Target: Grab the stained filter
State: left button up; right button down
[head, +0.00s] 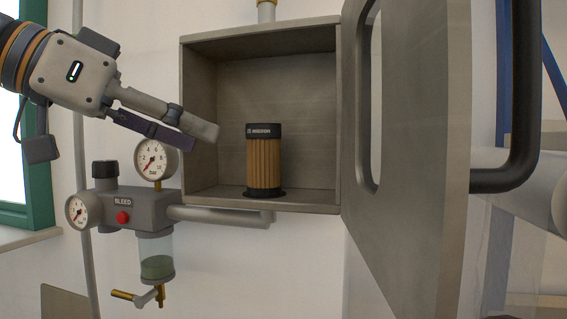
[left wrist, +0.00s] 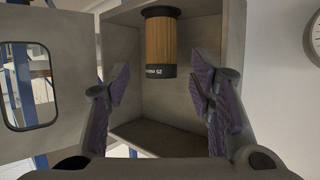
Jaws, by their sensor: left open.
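The filter (head: 264,163) is a brown pleated cylinder with a black cap and black base. It stands upright on the floor of the open grey housing (head: 210,199). My left gripper (head: 203,138) is open and empty at the housing's left front edge, left of the filter and apart from it. In the left wrist view the filter (left wrist: 160,42) appears upside down, beyond and between the spread fingers (left wrist: 160,100). No stain can be made out clearly on the pleats. My right gripper is not in view.
The housing's door (head: 400,200) stands open on the right, with a dark handle (head: 524,100). Below left are a bleed unit (head: 135,208) with a red button, two gauges (head: 155,159), a clear bowl (head: 157,258) and a pipe (head: 220,215). The housing's front is open.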

aim_at(248, 157)
pick_arm(q)
jog(key=x, duration=1.1)
jog(key=shift+w+d+f, duration=0.1)
jog(key=shift+w, duration=0.15)
jog(key=shift+s, duration=0.1)
jog(key=shift+c, duration=0.3)
jog(key=c, duration=0.9)
